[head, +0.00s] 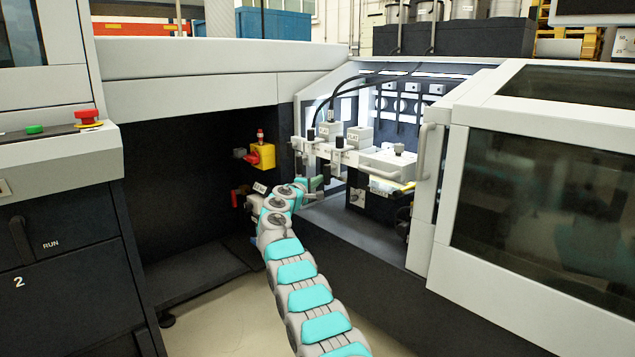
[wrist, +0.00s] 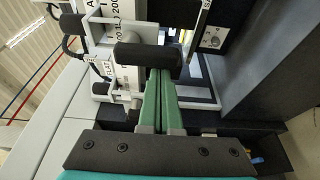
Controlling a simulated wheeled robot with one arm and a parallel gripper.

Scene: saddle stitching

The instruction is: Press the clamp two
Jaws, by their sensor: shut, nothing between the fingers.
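The stitching unit (head: 375,163) sits in the open bay, with pale blocks and small black knobs on top.
A yellow switch box with a red handle (head: 262,156) is on the dark recess wall left of my gripper. A hinged cover with a dark window (head: 540,200) closes off the right side. The control cabinet (head: 60,240) stands at the left. Floor shows between them.

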